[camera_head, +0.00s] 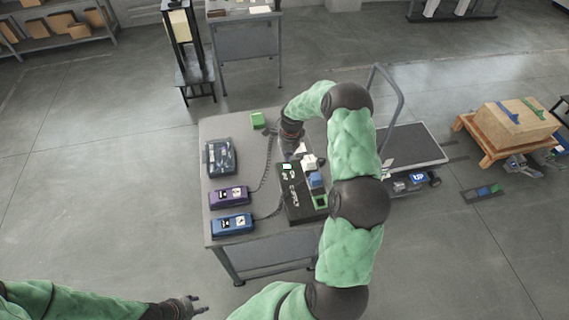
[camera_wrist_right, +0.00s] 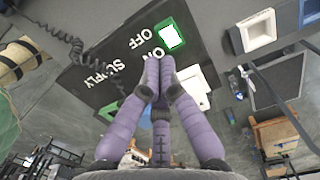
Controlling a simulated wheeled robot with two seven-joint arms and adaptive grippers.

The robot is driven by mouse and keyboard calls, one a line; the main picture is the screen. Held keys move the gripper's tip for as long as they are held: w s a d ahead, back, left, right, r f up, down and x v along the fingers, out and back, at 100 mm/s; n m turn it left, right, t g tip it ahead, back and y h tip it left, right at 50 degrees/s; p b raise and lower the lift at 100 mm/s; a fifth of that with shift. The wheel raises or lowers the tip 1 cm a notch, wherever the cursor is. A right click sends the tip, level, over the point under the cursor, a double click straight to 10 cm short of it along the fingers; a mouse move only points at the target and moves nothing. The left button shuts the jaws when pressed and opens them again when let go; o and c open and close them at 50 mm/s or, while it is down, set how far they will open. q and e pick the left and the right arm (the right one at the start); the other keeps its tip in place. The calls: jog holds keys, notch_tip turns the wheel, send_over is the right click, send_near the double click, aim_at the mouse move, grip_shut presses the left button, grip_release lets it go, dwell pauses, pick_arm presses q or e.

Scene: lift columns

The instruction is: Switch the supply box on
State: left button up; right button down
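The supply box (camera_head: 291,196) is a black box on the table, joined to coiled cords. In the right wrist view its dark face (camera_wrist_right: 98,75) carries the upside-down words SUPPLY, ON and OFF. A green-framed white window (camera_wrist_right: 171,37) sits beside OFF. A white part (camera_wrist_right: 193,86) beside ON is partly hidden by my fingers. My right gripper (camera_wrist_right: 160,88) has its purple fingers drawn together, tips over the box face near ON; contact cannot be told. It also shows at the box's far end in the head view (camera_head: 299,153). My left gripper (camera_head: 190,304) is open and empty, away from the table.
Blue (camera_head: 232,224) and purple (camera_head: 229,196) devices, a dark case (camera_head: 221,158) and a green block (camera_head: 258,120) stand on the table (camera_head: 226,130). A cart (camera_head: 415,147) is to the right. Floor at left is clear.

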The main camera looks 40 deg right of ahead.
pick_arm(q)
jog(key=shift+s+d+f, duration=0.1)
jog(key=shift+d, duration=0.2)
pick_arm(e)
notch_tip(320, 180, up, 8)
jog(key=d, duration=0.1)
jog(key=shift+s, duration=0.15)
jog(key=shift+d+f, duration=0.1)
